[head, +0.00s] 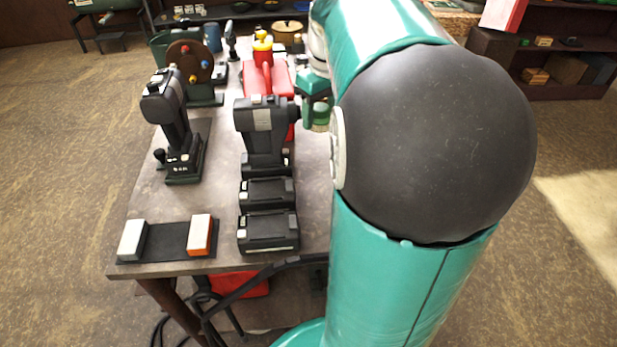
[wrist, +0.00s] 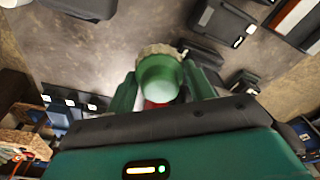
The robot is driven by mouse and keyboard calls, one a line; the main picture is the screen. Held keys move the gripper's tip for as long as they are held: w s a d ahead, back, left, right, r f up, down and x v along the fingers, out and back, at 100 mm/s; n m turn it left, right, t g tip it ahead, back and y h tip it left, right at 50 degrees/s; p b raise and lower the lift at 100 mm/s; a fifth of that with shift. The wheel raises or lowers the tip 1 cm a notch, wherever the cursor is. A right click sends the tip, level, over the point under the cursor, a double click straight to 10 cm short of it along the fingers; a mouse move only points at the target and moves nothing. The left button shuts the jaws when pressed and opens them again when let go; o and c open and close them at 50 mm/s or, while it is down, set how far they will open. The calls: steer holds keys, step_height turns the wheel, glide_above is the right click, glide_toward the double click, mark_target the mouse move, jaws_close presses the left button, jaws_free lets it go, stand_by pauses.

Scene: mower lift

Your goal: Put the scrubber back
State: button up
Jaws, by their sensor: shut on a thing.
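My gripper (head: 317,100) shows in the head view just left of my large arm joint, above the right side of the workbench (head: 165,208). In the wrist view my gripper (wrist: 162,85) is shut on a round green piece with a tan ribbed rim, which I take to be the scrubber (wrist: 160,76). In the head view the scrubber (head: 317,124) is a small light-green patch, mostly hidden by gripper and arm. I cannot tell whether it touches the bench.
A black tool (head: 263,135) and black battery-like blocks (head: 268,230) stand close left of my arm. A black tool on a stand (head: 175,120), a red can (head: 265,75) and a dark mat (head: 168,240) with two white-topped blocks are on the bench. Bare bench lies around the mat.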

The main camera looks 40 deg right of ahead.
glide_above(318, 180)
steer(key=f, duration=1.2)
steer(key=shift+s+f, duration=0.25)
steer(key=shift+s, duration=0.1)
steer(key=shift+w+f, duration=0.1)
steer(key=shift+f, duration=2.6)
steer(key=shift+f, duration=0.15)
steer(key=o, duration=1)
steer(key=shift+c, duration=0.2)
step_height(318, 180, up, 12)
steer(key=s, duration=0.1)
steer(key=s+a+r+t, duration=0.1)
steer(key=s+a, duration=0.2)
steer(key=a, duration=0.6)
steer(key=s+a+r+t, duration=0.1)
steer(key=s+a, duration=0.2)
steer(key=a, duration=0.6)
steer(key=s+a+r+t, duration=0.1)
steer(key=s+a+t, duration=0.1)
steer(key=a, duration=0.7)
steer(key=shift+s+r, duration=0.2)
steer(key=shift+s, duration=0.6)
